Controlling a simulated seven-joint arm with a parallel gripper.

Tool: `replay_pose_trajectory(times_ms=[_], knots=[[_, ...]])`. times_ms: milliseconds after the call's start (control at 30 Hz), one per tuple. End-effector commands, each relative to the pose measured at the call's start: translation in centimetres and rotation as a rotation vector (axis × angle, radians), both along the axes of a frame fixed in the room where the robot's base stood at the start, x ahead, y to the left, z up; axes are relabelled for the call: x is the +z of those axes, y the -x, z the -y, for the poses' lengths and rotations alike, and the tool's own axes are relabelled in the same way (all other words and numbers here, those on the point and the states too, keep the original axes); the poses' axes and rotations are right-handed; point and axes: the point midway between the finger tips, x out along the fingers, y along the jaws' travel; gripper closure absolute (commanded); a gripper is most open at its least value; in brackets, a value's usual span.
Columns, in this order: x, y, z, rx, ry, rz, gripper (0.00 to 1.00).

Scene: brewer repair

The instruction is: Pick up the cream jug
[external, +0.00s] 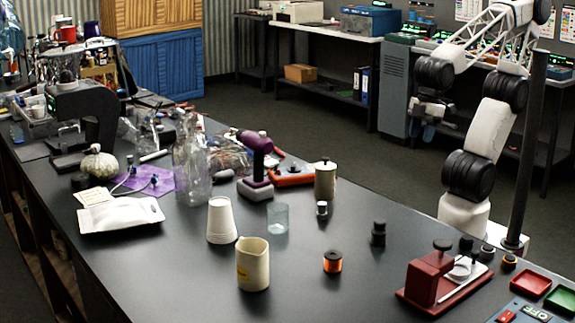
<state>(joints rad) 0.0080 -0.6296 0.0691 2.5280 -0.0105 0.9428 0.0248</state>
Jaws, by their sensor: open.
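The cream jug (253,264) stands upright on the dark bench near the front middle. It is cream-coloured with a small yellow mark on its left side and a spout at the rim. My gripper (436,125) is up at the right, far behind the jug and beyond the bench's back edge. It is open, with nothing seen in it, and well apart from the jug.
A white cup (221,220) stands close behind and left of the jug, and a clear glass (277,217) stands behind it. An orange spool (332,261) and a dark red fixture (444,282) are to the right. Clear bottles (191,165) and a purple-black tool (256,165) stand farther back.

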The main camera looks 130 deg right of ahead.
Motion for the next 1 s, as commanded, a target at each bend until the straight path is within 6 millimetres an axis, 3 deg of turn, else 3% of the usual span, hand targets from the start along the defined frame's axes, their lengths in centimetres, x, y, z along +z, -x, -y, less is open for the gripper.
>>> replay_pose_trajectory(times_ms=[167, 367, 1000], knots=[[0.7, -1.4, 0.0, -0.044, -0.010, -0.006, 0.57], [2.2, -4.9, 0.1, -0.153, -0.035, -0.019, 0.57], [5.9, -20.6, 0.2, -0.629, -0.124, -0.070, 0.57]])
